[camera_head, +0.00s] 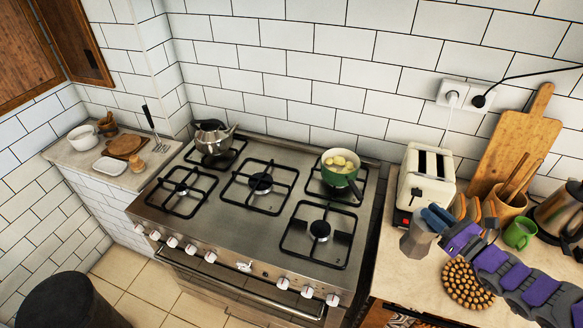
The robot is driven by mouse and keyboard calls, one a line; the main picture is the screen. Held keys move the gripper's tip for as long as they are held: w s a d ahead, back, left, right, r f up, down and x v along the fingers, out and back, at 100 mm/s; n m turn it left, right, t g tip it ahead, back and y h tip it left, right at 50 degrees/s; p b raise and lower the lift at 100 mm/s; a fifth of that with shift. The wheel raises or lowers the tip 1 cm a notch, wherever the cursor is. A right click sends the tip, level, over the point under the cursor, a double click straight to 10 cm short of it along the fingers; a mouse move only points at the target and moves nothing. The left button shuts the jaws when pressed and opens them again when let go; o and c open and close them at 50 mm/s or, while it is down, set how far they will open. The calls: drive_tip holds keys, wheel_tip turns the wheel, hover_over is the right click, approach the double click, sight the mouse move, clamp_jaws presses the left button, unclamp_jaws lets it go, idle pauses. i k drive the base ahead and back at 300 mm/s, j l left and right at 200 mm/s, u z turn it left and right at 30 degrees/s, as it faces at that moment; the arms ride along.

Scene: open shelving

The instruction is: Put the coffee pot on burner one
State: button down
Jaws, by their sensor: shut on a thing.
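The coffee pot (415,242) is a small grey faceted moka pot at the right edge of the stove, just in front of the toaster. My gripper (437,218) reaches in from the right and is shut on the coffee pot at its upper right side. The pot looks roughly upright; whether its base touches the counter is hard to tell. The stove (215,205) has several burners. The front left burner (181,189), middle burner (260,182) and front right burner (320,230) are empty. No burner numbers are readable.
A kettle (213,140) stands on the back left burner and a green pot (341,172) on the back right one. A cream toaster (425,180) stands behind the coffee pot. A round wooden trivet (468,283), green mug (519,234) and wooden board (515,145) are at right.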

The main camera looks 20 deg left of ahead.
sight(180, 185)
drive_tip(key=j+u, duration=0.4)
drive_tip(key=i+j+u, duration=0.1)
drive_tip(key=j+u, duration=0.25)
drive_tip(key=i+j+u, duration=0.1)
drive_tip(key=u, duration=0.3)
drive_tip(key=i+j, duration=0.15)
drive_tip(key=j, duration=0.2)
drive_tip(key=i+j+u, duration=0.1)
drive_tip(key=j, duration=0.25)
drive_tip(key=i+j, duration=0.25)
drive_tip(key=j+u, duration=0.05)
drive_tip(key=j, duration=0.05)
